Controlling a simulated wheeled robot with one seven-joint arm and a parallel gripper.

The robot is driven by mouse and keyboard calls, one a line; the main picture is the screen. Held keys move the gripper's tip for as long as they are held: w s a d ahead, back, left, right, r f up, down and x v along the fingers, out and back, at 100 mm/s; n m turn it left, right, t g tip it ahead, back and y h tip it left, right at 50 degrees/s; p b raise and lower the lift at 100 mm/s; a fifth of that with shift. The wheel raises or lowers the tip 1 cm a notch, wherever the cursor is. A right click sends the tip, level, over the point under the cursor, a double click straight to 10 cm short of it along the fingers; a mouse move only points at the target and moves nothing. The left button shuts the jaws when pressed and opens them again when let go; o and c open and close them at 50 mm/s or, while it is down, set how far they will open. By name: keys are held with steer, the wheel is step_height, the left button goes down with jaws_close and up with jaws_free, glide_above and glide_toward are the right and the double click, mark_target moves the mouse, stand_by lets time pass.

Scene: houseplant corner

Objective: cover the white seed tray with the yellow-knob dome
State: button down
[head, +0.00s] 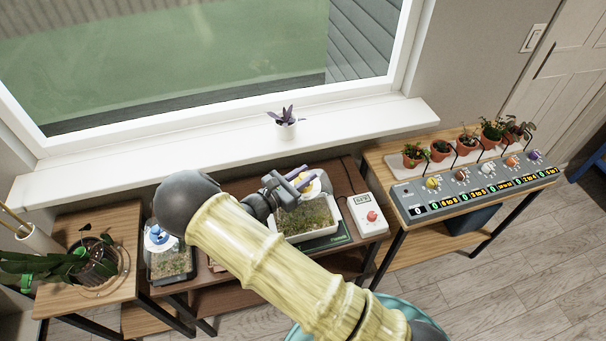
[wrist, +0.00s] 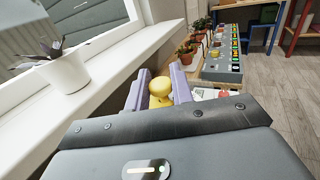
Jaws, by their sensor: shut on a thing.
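The white seed tray (head: 312,236) holds green seedlings and stands on the middle table in the head view. My gripper (head: 301,180) is above the back part of this tray. Its purple fingers are shut on the yellow knob (wrist: 160,88) of the dome, one on each side in the wrist view. In the head view, a pale disc around the yellow knob (head: 306,186) shows at the top of the dome. The dome's clear walls are hard to make out, and I cannot tell whether its rim touches the tray.
A dark tray (head: 170,265) with a blue knob (head: 158,236) above it stands to the left. A white box with a red button (head: 371,216) is close on the right. A potted purple plant (head: 286,124) stands on the windowsill. A control panel (head: 475,188) and several pots are farther right.

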steer(key=shift+w+f+b, duration=0.1)
steer(key=shift+f+b, duration=1.45)
steer(key=shift+f, duration=0.75)
steer(key=shift+f+b, duration=0.15)
steer(key=shift+b, duration=0.15)
steer(key=shift+s+a, duration=0.1)
steer(key=shift+s, duration=0.1)
steer(key=shift+w+f, duration=0.1)
steer(key=shift+f, duration=0.35)
steer(key=shift+f+b, duration=0.9)
steer(key=shift+f, duration=0.5)
